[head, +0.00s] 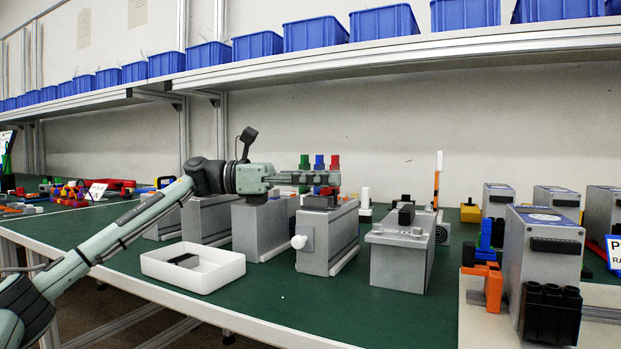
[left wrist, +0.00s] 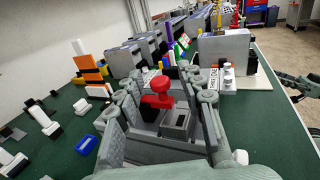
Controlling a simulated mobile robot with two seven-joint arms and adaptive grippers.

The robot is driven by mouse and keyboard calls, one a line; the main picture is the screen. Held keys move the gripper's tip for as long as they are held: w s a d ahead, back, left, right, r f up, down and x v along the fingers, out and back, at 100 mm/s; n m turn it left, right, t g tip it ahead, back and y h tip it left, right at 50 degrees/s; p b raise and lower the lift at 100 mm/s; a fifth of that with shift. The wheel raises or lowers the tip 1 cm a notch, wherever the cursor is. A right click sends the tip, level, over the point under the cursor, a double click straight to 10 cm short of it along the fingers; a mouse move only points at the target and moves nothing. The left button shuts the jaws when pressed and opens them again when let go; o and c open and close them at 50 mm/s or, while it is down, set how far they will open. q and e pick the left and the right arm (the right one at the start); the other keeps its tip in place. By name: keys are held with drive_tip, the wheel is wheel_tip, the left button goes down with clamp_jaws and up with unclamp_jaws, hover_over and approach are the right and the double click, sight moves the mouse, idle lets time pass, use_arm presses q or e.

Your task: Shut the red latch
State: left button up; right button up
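The red latch (left wrist: 158,98) shows in the left wrist view, with a round red knob on top and a dark, hollow block beside it. It sits on top of a grey box (head: 325,240) with a white side knob, seen in the head view. My left gripper (head: 315,178) is level just over this box and hides much of the latch. In the left wrist view the fingers of my left gripper (left wrist: 165,105) are spread, one on each side of the latch, with no clear contact. A piece that looks like my right arm (left wrist: 298,88) shows small at the right edge there; its fingers are unclear.
A white tray (head: 193,268) with a dark piece stands in front of the boxes. Other grey boxes (head: 403,255) stand close on both sides. A shelf (head: 400,52) with blue bins runs above. The green table (head: 375,315) is clear at the front.

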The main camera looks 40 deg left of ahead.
use_arm(q)
drive_tip(key=v, duration=1.1)
drive_tip(key=shift+s+a, duration=0.25)
drive_tip(key=shift+a, duration=0.1)
